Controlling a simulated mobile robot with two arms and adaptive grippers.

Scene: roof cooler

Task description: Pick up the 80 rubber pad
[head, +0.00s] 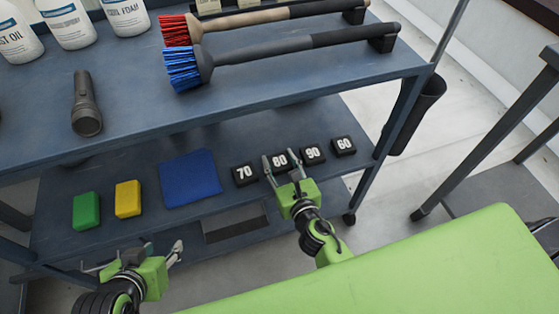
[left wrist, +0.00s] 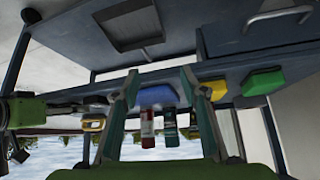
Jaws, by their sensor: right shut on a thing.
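The black 80 pad (head: 279,158) is on the lower shelf of the blue cart, between the 70 pad (head: 244,174) and the 90 pad (head: 312,154). My right gripper (head: 280,165) is at it, one finger on either side, shut on it. Whether the pad is lifted off the shelf I cannot tell. My left gripper (head: 137,258) is empty in front of the shelf's left part; its fingers stand wide apart in the left wrist view (left wrist: 155,85).
The 60 pad (head: 344,145) is at the row's right end. A blue cloth (head: 189,178), a yellow block (head: 128,199) and a green block (head: 87,211) lie left on the lower shelf. The upper shelf holds brushes (head: 275,46), a flashlight (head: 86,105) and bottles (head: 70,22).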

